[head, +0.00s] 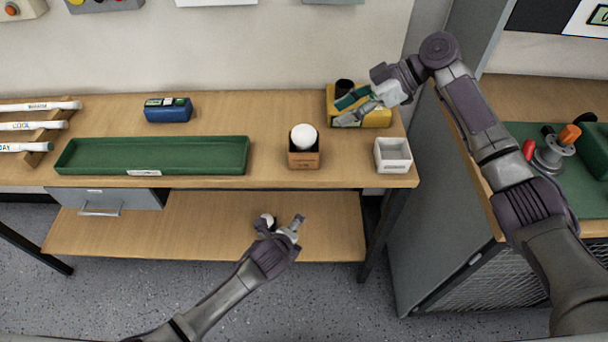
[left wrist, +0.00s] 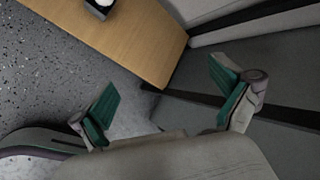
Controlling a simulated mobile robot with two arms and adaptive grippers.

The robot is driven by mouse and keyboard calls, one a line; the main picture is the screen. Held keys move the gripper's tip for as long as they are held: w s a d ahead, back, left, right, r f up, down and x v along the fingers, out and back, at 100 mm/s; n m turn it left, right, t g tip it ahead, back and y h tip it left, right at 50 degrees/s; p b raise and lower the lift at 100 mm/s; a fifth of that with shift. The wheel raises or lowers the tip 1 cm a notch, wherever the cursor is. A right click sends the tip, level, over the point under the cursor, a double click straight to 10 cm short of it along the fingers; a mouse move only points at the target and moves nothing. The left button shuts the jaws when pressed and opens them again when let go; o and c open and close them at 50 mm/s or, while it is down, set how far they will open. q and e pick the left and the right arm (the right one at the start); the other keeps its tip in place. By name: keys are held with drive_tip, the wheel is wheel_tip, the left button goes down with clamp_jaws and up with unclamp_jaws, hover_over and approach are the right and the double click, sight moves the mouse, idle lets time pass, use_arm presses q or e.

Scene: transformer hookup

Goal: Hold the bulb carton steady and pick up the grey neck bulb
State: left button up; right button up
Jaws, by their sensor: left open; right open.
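The bulb carton (head: 304,161) is a small brown open box near the front edge of the bench. A round white bulb (head: 304,137) sits in its top; its neck is hidden, so I cannot tell its colour. My left gripper (head: 280,222) is open, lower than the bench top and in front of the lower shelf, apart from the carton. Its two spread fingers show in the left wrist view (left wrist: 165,105) with nothing between them. My right gripper (head: 347,108) is open over the yellow block (head: 376,116), behind and right of the carton.
A white square tray (head: 393,167) stands right of the carton, and a long green tray (head: 150,170) lies left. A blue device (head: 168,112) stands behind the green tray. A black cylinder (head: 344,86) stands by the yellow block. The bench around the carton is clear.

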use_arm(q)
drive_tip(key=w+d+r+m+t, duration=0.1)
drive_tip(key=d+r+m, duration=0.25)
drive_tip(key=r, duration=0.45)
drive_tip(key=w+d+r+m+t, duration=0.1)
drive_tip(key=d+r+m+t, duration=0.1)
drive_tip(key=r+m, duration=0.35)
drive_tip(key=m+t+y, duration=0.2)
approach(304, 152)
drive_tip(key=x, duration=1.2)
drive_tip(key=c, duration=1.1)
